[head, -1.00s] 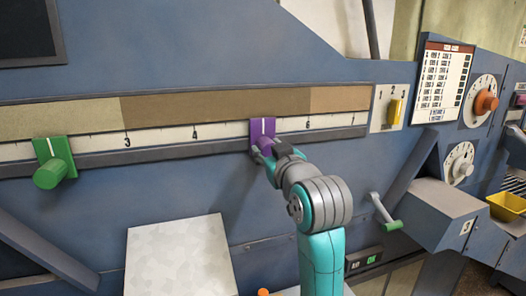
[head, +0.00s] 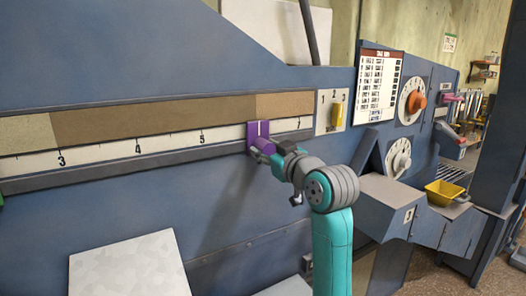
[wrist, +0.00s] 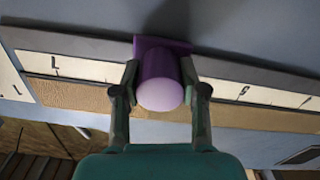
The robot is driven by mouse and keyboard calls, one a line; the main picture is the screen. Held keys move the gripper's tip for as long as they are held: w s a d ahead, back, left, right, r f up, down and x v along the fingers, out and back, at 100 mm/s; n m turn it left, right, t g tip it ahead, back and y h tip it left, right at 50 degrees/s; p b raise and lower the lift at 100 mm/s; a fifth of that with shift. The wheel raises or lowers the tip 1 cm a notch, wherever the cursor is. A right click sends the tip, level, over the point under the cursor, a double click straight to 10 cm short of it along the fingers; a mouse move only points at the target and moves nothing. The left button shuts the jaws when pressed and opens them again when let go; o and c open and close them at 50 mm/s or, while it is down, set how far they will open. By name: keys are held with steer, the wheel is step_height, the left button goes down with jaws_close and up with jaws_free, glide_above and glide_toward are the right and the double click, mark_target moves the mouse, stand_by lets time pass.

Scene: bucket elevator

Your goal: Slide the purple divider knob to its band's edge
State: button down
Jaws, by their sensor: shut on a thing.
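The purple divider knob (head: 258,137) sits on the white scale strip (head: 130,147) of the blue panel, towards its right end. Its white line is close to the point where the dark brown band (head: 150,118) meets the lighter tan band (head: 285,104) above. My gripper (head: 277,156) is shut on the purple knob. In the wrist view the two fingers (wrist: 160,92) clasp the knob's round purple grip (wrist: 160,88) from both sides. The scale marks behind the knob are hidden.
A green knob (head: 2,198) is just visible at the left edge of the strip. A yellow switch (head: 338,114) is right of the strip. Dials (head: 412,102), a grey housing (head: 392,200) and a yellow bucket (head: 446,192) stand farther right.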

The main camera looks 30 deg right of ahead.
steer(key=c, duration=0.6)
jaws_free()
steer(key=s, duration=1.2)
